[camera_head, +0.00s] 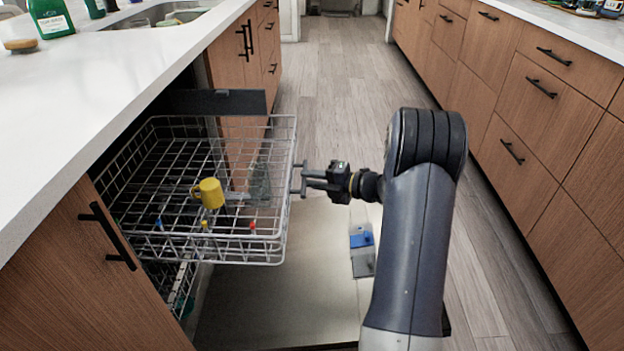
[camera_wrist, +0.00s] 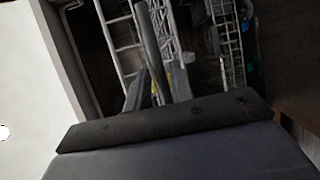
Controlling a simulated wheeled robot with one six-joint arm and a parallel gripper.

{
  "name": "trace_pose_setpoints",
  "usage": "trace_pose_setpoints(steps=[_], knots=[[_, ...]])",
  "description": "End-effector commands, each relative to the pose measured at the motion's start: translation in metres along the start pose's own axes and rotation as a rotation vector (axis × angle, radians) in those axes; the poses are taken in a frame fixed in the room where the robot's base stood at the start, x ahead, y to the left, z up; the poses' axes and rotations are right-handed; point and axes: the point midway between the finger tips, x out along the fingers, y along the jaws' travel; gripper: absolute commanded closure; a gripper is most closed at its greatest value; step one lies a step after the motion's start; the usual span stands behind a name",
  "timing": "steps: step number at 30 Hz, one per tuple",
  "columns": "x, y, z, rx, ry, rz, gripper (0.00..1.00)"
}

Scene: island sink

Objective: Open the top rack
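The top rack (camera_head: 140,182) is a metal wire basket, slid well out of the dishwasher on the left in the head view. A yellow mug (camera_head: 211,193) stands in it. My gripper (camera_head: 312,178) is at the rack's front side, at a small grey bar (camera_head: 303,178) on that side. In the wrist view the bar (camera_wrist: 152,45) runs between my two fingers (camera_wrist: 158,88). I cannot tell whether the fingers press on it or stand slightly apart from it.
The lowered dishwasher door (camera_head: 280,305) lies below the rack, with a blue detergent piece (camera_head: 361,239) on it. A lower rack (camera_head: 180,288) shows beneath. Counters and wooden drawers (camera_head: 555,110) line both sides. The floor aisle (camera_head: 335,95) beyond is clear.

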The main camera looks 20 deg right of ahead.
Motion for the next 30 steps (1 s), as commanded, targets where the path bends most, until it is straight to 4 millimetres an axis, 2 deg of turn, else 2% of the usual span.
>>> trace_pose_setpoints(steps=[1,4,11,14,17,24,30], knots=[[0.0,0.0,0.0,0.0,0.0,0.0,0.74],[0.0,0.0,0.0,0.0,0.0,0.0,0.66],[-0.001,0.001,0.0,0.0,-0.001,0.001,0.66],[-0.006,0.001,0.001,0.0,-0.002,0.0,0.66],[-0.021,0.002,0.001,0.002,-0.004,0.0,0.66],[-0.071,0.003,0.001,0.001,-0.005,0.0,0.66],[-0.099,0.001,0.001,0.001,-0.002,0.0,0.66]])
